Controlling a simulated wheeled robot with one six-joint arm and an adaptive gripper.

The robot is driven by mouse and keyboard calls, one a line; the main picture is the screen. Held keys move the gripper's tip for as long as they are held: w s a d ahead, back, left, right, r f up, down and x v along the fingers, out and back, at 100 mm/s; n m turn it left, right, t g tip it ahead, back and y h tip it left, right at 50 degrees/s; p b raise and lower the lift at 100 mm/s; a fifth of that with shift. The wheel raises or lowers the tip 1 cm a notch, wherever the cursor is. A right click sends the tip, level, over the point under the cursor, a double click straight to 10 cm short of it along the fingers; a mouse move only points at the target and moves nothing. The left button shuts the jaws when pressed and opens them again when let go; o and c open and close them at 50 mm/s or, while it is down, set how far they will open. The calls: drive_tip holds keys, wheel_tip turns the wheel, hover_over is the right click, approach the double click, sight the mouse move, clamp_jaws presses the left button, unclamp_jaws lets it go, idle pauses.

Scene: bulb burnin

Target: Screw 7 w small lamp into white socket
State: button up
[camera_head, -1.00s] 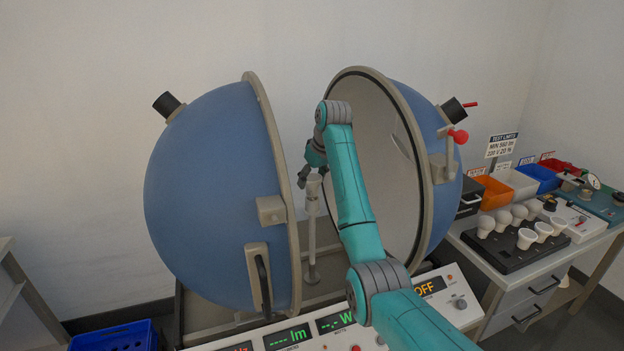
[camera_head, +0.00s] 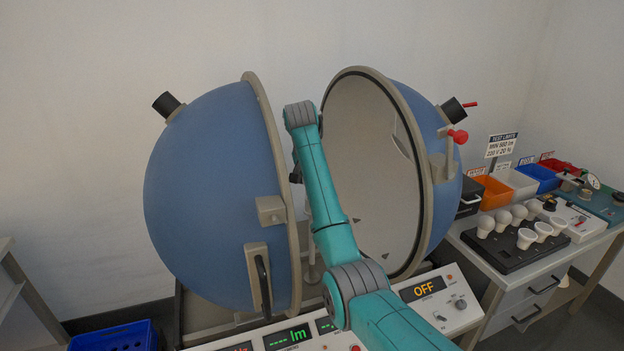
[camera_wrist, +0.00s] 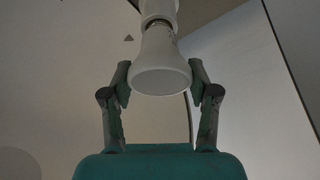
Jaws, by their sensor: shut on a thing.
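In the wrist view a white lamp (camera_wrist: 161,68) with a wide, flat, round face sits between the two fingers of my gripper (camera_wrist: 160,83), and the gripper is shut on it. The lamp's narrow end points up the picture, to a white socket (camera_wrist: 158,8) at the top edge. A short metallic band shows where they meet; I cannot tell how deep the lamp sits in the socket. In the head view my arm reaches between the two sphere halves and hides the gripper, the lamp and the socket. Part of a pale upright post (camera_head: 312,262) shows beside the arm.
The blue left half (camera_head: 215,195) and the right half with its pale inside (camera_head: 365,150) stand close on both sides of my arm. A control panel (camera_head: 450,310) reads OFF in front. At right, a black tray (camera_head: 510,255) holds several white lamps, with coloured bins (camera_head: 492,192) behind.

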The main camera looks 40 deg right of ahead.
drive_tip(key=m+g, duration=0.1)
drive_tip(key=m, duration=0.2)
drive_tip(key=m+g, duration=0.1)
drive_tip(key=m, duration=0.1)
drive_tip(key=shift+s+f+m+h, duration=0.1)
drive_tip(key=shift+m+h, duration=0.2)
drive_tip(key=shift+m, duration=0.1)
drive_tip(key=m+g, duration=0.1)
drive_tip(key=m, duration=0.2)
drive_tip(key=m+g, duration=0.1)
drive_tip(key=m, duration=0.2)
drive_tip(key=shift+f+g, duration=0.1)
drive_tip(key=shift+g, duration=0.2)
drive_tip(key=o, duration=1)
drive_tip(key=shift+d, duration=0.1)
